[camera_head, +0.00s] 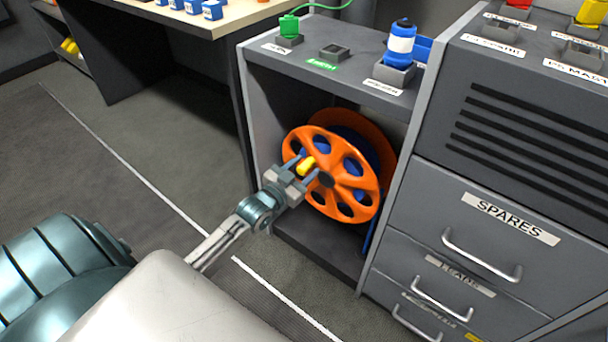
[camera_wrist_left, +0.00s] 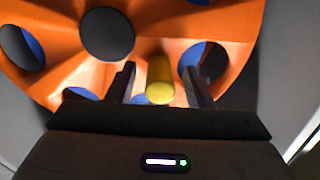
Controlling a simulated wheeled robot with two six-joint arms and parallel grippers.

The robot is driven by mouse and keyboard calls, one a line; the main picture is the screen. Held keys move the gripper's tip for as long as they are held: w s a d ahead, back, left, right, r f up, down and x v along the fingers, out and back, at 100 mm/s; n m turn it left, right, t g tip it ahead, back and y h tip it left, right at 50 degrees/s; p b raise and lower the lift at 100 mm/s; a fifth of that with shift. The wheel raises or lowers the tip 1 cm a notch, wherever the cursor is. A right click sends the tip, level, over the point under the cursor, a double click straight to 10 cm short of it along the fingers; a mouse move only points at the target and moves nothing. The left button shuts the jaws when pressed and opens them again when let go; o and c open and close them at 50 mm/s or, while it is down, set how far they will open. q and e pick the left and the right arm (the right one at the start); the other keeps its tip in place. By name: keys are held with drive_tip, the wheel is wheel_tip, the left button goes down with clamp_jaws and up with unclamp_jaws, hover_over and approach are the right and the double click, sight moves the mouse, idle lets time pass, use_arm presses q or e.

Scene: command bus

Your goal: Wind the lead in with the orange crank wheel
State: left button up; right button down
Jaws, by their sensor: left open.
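The orange crank wheel (camera_head: 347,190) stands upright on its reel inside the open grey cabinet bay in the head view. Its yellow handle (camera_head: 306,166) sticks out on the left of the dark hub. In the left wrist view the wheel (camera_wrist_left: 62,70) fills the upper part, with the yellow handle (camera_wrist_left: 160,80) below and right of the hub. My left gripper (camera_head: 303,170) is open, with one finger on each side of the handle. Small gaps show beside the handle in the left wrist view (camera_wrist_left: 166,88). Blue shows behind the wheel's holes. My right gripper is not in view.
The cabinet top (camera_head: 300,66) carries a green plug (camera_head: 289,26) with a green lead, an empty socket (camera_head: 335,52) and a blue-and-white connector (camera_head: 400,42). Grey drawers (camera_head: 440,215) stand close on the right. Open floor lies on the left.

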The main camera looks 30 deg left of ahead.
use_arm(q)
drive_tip(key=shift+w, duration=0.25)
drive_tip(key=shift+c, duration=0.5)
